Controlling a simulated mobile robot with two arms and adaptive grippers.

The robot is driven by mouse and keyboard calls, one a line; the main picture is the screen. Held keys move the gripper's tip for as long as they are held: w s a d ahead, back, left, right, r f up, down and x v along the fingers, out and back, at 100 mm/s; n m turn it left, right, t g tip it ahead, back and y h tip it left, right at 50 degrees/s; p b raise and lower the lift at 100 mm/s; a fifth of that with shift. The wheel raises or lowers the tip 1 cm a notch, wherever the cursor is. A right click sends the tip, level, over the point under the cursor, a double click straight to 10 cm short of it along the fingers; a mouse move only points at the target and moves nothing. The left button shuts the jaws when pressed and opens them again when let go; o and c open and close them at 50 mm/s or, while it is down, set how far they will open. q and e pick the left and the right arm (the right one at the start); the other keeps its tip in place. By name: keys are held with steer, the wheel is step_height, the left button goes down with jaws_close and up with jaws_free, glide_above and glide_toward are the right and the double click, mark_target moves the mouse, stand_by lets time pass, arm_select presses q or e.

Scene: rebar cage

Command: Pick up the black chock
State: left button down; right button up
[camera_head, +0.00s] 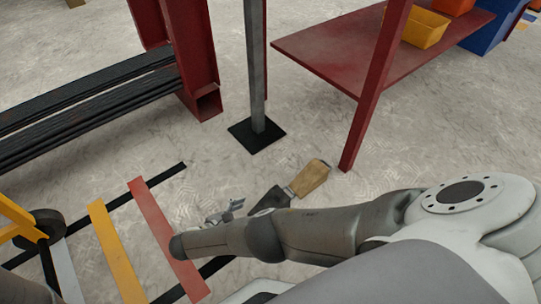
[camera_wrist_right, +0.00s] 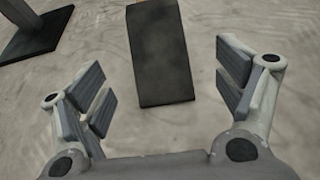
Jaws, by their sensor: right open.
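The black chock (camera_wrist_right: 160,50) is a dark, long block on the floor at the top middle of the right wrist view. In the head view my right gripper (camera_head: 225,210) is partly hidden behind my arm. A dark shape lies beside it there, but I cannot tell its outline well. My left gripper is not in view.
A tan wooden-looking piece (camera_head: 311,178) lies right of the gripper. A grey post on a black foot plate (camera_head: 257,135) stands close behind. A red table (camera_head: 330,55) and its leg stand at the right, dark beams (camera_head: 85,110) at the left. Painted bars (camera_head: 165,235) are at lower left.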

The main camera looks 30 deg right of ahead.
mark_target(266, 207)
steer(key=b+x, duration=0.1)
steer(key=x, duration=0.8)
steer(key=shift+w+f, duration=0.1)
steer(key=shift+w, duration=0.05)
steer(key=shift+a, duration=0.1)
steer(key=c, duration=1.4)
